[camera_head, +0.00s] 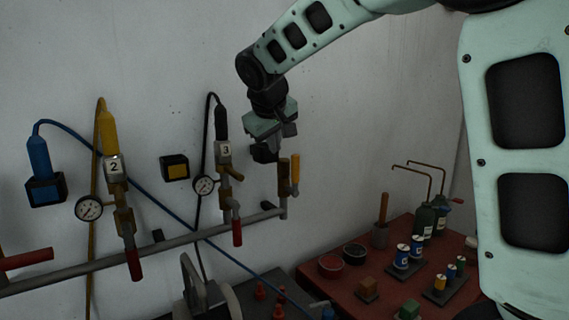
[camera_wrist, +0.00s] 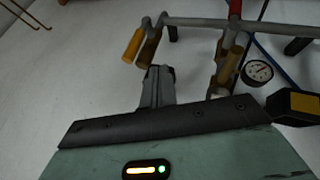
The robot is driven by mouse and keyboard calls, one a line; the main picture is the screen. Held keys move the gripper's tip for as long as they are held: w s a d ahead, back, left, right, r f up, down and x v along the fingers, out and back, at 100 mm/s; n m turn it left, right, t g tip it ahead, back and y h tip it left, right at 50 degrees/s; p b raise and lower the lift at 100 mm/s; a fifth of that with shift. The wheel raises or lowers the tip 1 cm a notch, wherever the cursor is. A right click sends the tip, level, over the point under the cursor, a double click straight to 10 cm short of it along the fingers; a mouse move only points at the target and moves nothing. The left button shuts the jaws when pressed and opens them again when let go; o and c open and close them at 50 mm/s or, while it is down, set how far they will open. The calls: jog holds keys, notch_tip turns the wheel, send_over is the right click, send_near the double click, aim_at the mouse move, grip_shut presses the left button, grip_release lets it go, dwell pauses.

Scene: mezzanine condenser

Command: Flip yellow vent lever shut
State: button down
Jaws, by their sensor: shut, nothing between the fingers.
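The yellow vent lever (camera_head: 295,173) stands upright beside a brown valve body (camera_head: 283,178) at the right end of the grey pipe. In the wrist view the lever (camera_wrist: 132,45) and its valve body (camera_wrist: 149,50) show beyond my fingertips, slightly left of centre. My gripper (camera_head: 264,153) is just left of the valve's upper end in the head view and appears apart from the lever. Its fingers (camera_wrist: 158,75) are shut and empty. In the wrist view they point toward the valve body. The exact depth gap is hard to tell.
The grey pipe (camera_head: 180,242) carries valves tagged 2 (camera_head: 114,167) and 3 (camera_head: 224,151), with red levers and gauges (camera_head: 204,185). A black box with a yellow face (camera_head: 175,167) is on the wall. A red bench (camera_head: 335,285) with bottles and small parts is lower right.

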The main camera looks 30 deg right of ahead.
jog(key=p, duration=0.4)
send_near(295, 176)
notch_tip(295, 176, down, 3)
jog(key=w+a, duration=0.3)
jog(key=shift+w+d+f+p, duration=0.15)
jog(key=shift+d+p, duration=0.2)
jog(key=shift+d, duration=0.3)
jog(key=shift+w+d+f+p, duration=0.2)
jog(key=shift+d+p, duration=0.15)
jog(key=shift+d, duration=0.3)
jog(key=shift+w+d+f+p, duration=0.15)
jog(key=shift+d+p, duration=0.2)
jog(key=shift+d, duration=0.3)
jog(key=shift+d+r, duration=0.1)
jog(key=shift+d, duration=0.05)
jog(key=shift+d+y, duration=0.15)
jog(key=shift+y, duration=0.15)
